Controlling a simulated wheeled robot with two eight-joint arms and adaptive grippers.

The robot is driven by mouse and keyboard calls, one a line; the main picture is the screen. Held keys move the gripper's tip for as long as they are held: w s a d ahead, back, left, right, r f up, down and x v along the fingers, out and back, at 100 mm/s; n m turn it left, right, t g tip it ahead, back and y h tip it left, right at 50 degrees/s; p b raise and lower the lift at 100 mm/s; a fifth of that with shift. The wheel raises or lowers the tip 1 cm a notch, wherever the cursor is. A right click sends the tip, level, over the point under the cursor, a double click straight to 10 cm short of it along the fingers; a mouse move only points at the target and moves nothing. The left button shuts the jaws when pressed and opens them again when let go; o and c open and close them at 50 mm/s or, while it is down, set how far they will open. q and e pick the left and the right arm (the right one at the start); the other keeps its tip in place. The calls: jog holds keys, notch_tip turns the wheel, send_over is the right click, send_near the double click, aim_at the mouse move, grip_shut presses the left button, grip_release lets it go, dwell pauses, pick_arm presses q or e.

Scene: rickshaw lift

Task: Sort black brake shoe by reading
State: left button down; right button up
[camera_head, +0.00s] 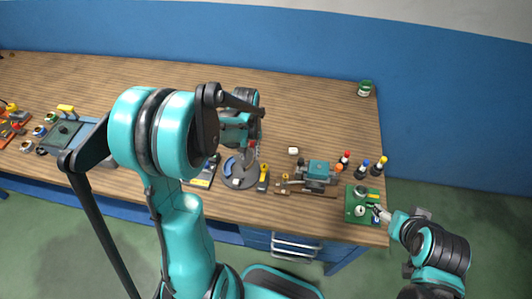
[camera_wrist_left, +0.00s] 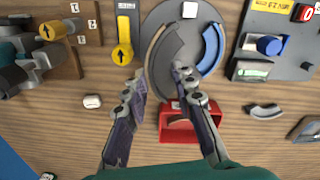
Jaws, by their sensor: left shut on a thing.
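My left gripper (camera_wrist_left: 162,80) is shut on the black brake shoe (camera_wrist_left: 165,55), a dark curved piece with a tan outer edge, over the grey disc (camera_wrist_left: 190,80). In the head view this gripper (camera_head: 248,153) is small and partly hidden. A blue curved shoe (camera_wrist_left: 211,48) lies on the disc beside it. Another dark curved shoe (camera_wrist_left: 264,111) lies on the table.
A yellow gauge (camera_wrist_left: 122,35) and a grey device with a blue knob (camera_wrist_left: 270,45) flank the disc. A white block (camera_wrist_left: 92,101) lies on the table.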

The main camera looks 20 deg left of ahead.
aim_at(253, 170)
pick_arm(q)
jog(key=shift+w+d+f, duration=0.1)
jog(key=shift+d+f, duration=0.1)
jog(key=shift+d, duration=0.15)
jog(key=shift+a+f+b, duration=0.15)
jog(key=shift+f+b, duration=0.4)
jog(key=shift+f, duration=0.2)
notch_tip(253, 170, down, 4)
jog(key=b, duration=0.2)
jog(key=shift+r+b, duration=0.25)
jog(key=shift+b, duration=0.05)
jog(key=shift+f+b, duration=0.65)
jog(key=shift+f, duration=0.05)
pick_arm(e)
jog(key=shift+s+d+f, duration=0.1)
jog(key=shift+d+f, duration=0.1)
jog(key=shift+f, duration=0.6)
jog(key=shift+d+f, duration=0.15)
jog(key=shift+f, duration=0.65)
jog(key=shift+s+d+f, duration=0.1)
jog(key=shift+d+f, duration=0.1)
jog(key=shift+f, duration=0.6)
pick_arm(q)
jog(key=shift+f+b, duration=0.4)
jog(key=shift+b, duration=0.3)
pick_arm(e)
jog(key=shift+f, duration=0.75)
pick_arm(q)
jog(key=c, duration=1.2)
grip_release()
